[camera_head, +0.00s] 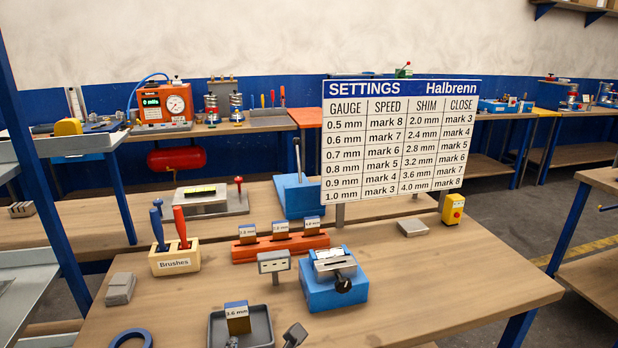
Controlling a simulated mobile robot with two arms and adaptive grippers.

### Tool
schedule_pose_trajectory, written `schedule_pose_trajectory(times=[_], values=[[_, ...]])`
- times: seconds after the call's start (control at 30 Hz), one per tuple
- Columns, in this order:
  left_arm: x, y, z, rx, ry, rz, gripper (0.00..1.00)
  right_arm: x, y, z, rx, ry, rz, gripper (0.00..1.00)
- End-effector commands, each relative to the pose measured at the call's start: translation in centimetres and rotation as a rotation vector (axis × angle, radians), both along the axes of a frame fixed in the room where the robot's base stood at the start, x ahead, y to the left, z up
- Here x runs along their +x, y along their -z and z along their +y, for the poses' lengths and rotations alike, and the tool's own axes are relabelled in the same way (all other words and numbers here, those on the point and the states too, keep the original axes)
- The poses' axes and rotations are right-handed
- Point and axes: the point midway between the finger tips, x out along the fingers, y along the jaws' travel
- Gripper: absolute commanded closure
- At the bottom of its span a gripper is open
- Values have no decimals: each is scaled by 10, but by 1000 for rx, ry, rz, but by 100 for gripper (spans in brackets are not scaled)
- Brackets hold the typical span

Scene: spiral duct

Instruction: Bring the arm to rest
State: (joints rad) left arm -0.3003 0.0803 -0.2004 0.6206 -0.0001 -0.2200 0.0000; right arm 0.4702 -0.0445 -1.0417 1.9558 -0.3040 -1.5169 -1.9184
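Neither of my grippers shows clearly in the head view. A small dark grey tilted piece (295,334) stands at the bottom edge, right of a dark tray; I cannot tell whether it is part of a gripper or a thing on the bench. The tray (262,322) holds a block labelled 3.6 mm (237,318). The wooden bench (430,285) fills the front of the view.
A blue device (322,296) with a black knob, an orange rack (280,248) of labelled blocks and a Brushes holder (175,262) stand on the bench. A settings board (400,138) rises behind. The bench's right front is clear.

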Motion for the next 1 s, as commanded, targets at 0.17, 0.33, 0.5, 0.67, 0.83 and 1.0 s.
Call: schedule_pose_trajectory(times=[0.17, 0.33, 0.5, 0.67, 0.83, 1.0], values=[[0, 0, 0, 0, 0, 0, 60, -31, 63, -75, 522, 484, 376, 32], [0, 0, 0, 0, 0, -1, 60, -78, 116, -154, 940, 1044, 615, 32], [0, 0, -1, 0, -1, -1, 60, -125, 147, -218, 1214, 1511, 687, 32], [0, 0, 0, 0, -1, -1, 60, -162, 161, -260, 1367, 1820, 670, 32], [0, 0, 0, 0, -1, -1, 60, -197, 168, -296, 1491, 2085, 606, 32], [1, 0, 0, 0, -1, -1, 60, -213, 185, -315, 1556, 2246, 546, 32]])
